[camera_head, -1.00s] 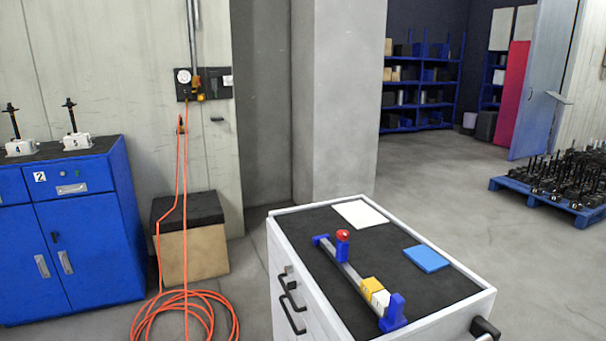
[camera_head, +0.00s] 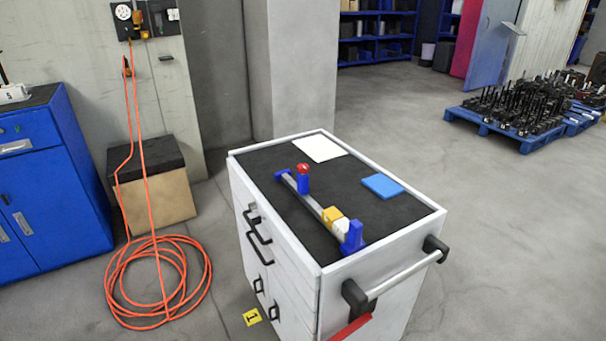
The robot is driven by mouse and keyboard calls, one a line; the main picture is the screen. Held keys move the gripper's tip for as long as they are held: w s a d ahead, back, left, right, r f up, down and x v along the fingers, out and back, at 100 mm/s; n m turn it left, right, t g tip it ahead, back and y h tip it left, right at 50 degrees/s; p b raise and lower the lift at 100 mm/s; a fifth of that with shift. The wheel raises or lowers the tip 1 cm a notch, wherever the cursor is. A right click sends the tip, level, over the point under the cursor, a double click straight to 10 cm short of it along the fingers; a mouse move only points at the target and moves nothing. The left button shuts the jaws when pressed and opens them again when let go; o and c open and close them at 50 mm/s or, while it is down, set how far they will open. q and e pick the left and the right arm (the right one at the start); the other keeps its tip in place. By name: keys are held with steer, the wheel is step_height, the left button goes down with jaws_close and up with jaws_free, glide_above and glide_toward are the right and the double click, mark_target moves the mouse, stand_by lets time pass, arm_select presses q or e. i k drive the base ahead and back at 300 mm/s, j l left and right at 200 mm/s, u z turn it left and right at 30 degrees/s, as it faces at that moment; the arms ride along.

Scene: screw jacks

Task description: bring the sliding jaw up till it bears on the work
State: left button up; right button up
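A bar clamp lies on the dark top of a grey drawer cart. Its grey bar (camera_head: 313,203) runs from the far left to the near right. A blue sliding jaw (camera_head: 303,185) with a red knob (camera_head: 303,168) stands near the bar's far end, close to a small blue end piece (camera_head: 284,175). A fixed blue jaw (camera_head: 353,240) stands at the near end. The work, a yellow block (camera_head: 331,215) and a white block (camera_head: 341,228), sits beside the fixed jaw. A clear gap separates the sliding jaw from the yellow block. Neither gripper is in view.
The cart top (camera_head: 265,163) also carries a white sheet (camera_head: 319,148) and a blue pad (camera_head: 383,186). The cart's handle (camera_head: 405,272) faces the near right. An orange hose (camera_head: 160,290) lies coiled on the floor at left. A blue pallet (camera_head: 490,127) stands at the back right.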

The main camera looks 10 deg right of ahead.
mark_target(302, 180)
steer(key=i+j+z, duration=0.1)
steer(key=j, duration=0.25)
steer(key=i+j, duration=0.2)
steer(key=i+j+z, duration=0.15)
steer(key=j, duration=0.3)
steer(key=i+j, duration=0.1)
steer(key=j, duration=0.25)
steer(key=i+j+z, duration=0.15)
steer(key=j, duration=0.2)
